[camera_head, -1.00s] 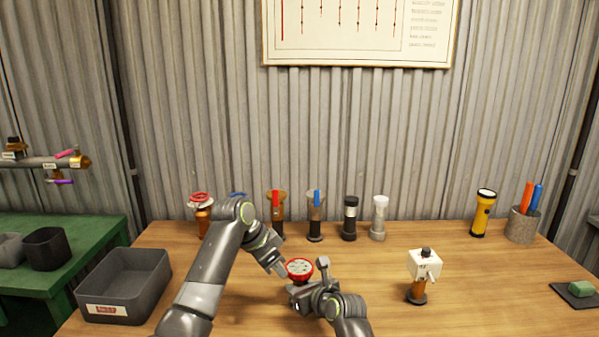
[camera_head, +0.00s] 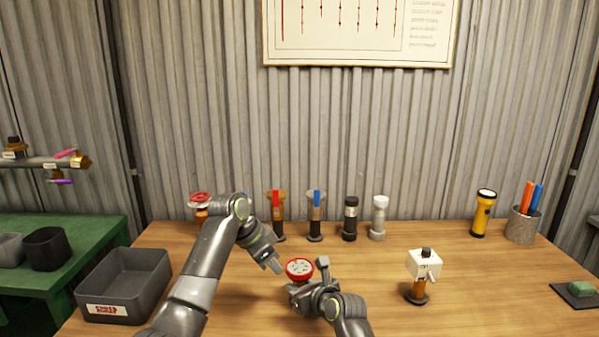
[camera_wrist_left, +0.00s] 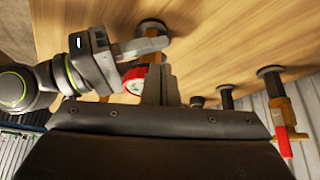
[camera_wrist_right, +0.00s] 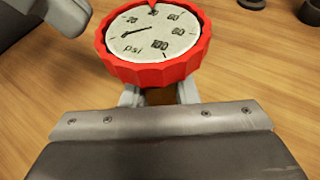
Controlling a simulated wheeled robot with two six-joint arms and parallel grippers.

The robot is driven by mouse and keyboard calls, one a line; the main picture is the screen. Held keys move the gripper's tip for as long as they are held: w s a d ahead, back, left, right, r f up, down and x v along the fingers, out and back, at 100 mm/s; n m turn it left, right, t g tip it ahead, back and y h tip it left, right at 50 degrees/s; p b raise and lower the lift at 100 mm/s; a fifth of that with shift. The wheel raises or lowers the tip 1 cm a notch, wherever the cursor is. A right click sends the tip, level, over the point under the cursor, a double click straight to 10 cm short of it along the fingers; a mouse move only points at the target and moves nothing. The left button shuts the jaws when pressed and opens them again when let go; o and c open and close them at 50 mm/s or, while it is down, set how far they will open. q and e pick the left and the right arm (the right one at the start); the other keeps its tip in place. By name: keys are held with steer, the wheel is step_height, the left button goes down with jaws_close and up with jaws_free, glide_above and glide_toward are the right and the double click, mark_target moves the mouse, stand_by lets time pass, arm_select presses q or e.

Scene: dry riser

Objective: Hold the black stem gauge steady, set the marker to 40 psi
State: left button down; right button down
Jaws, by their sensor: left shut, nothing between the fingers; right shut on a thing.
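The gauge has a red ridged rim and a white psi dial (camera_head: 299,269). My right gripper (camera_head: 311,291) is shut on it below the dial; the stem is mostly hidden. In the right wrist view the dial (camera_wrist_right: 152,32) fills the top, with a thin black needle pointing left. A small red marker (camera_wrist_right: 153,6) sits at the dial's far edge, between two numbers too blurred to read surely. My left gripper (camera_head: 275,265) is shut and empty, just left of the red rim and apart from it. In the left wrist view the fingers (camera_wrist_left: 160,85) appear beside the gauge (camera_wrist_left: 135,80).
Behind stand a red-wheeled valve (camera_head: 200,200), red-handled (camera_head: 277,210) and blue-handled (camera_head: 316,210) fittings, and black (camera_head: 350,215) and white (camera_head: 379,215) pieces. The table between is clear.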

arm_select(q)
step_height(320, 180, up, 6)
steer(key=shift+f, duration=0.25)
arm_select(e)
steer(key=c, duration=1.1)
jaws_free()
steer(key=shift+o, duration=0.2)
